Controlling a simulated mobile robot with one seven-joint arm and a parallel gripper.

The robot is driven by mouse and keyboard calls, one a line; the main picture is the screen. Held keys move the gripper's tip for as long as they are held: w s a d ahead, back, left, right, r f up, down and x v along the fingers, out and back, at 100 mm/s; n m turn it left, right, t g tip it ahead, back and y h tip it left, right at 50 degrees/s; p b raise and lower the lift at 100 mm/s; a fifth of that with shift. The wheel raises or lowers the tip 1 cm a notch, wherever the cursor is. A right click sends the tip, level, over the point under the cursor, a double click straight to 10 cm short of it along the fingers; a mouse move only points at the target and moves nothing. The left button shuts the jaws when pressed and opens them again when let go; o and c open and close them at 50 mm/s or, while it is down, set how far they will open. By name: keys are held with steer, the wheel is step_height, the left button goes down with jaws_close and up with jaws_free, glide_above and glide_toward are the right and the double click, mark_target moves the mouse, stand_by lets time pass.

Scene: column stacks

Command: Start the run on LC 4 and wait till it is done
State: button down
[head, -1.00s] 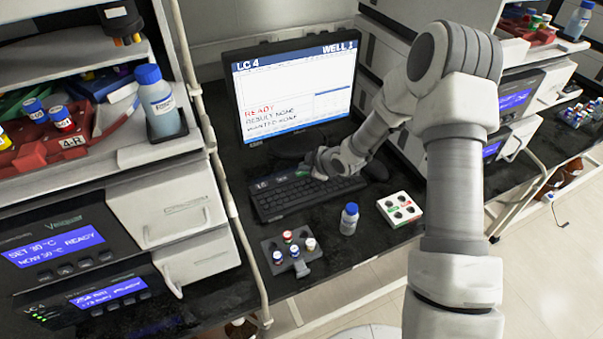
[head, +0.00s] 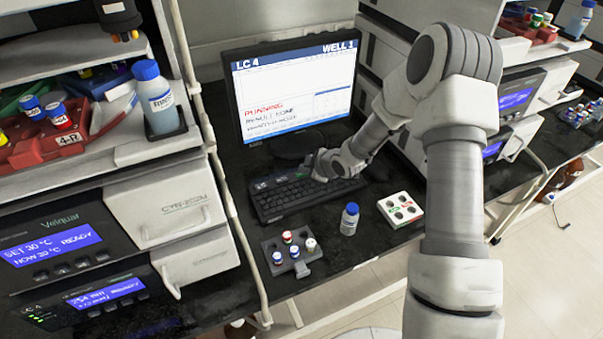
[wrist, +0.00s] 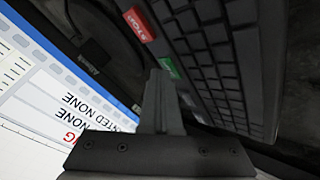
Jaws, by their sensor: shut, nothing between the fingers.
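The LC 4 monitor (head: 295,88) stands on the black bench, headed "LC 4" and "WELL 1". Its red text reads "RUNNING", with "RESULT NONE" and "WANTED NONE" below. A black keyboard (head: 285,200) lies in front of it. In the wrist view the keyboard (wrist: 215,60) shows a red STOP key (wrist: 139,24) and a green key (wrist: 169,68), whose label is partly hidden. My gripper (wrist: 156,80) is shut and empty, its fingertips close beside the green key; I cannot tell whether they touch. In the head view my wrist hides part of the keyboard.
In front of the keyboard stand a dark rack (head: 290,258) with several capped vials, a blue-capped bottle (head: 350,218) and a white block (head: 401,209) with dark holes. Instrument stacks flank the bench. A red vial rack (head: 45,140) sits on the left stack.

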mark_target(305, 176)
steer(key=shift+r+p, duration=0.5)
steer(key=shift+r, duration=0.3)
steer(key=shift+r+p, duration=1.8)
steer(key=shift+r, duration=0.75)
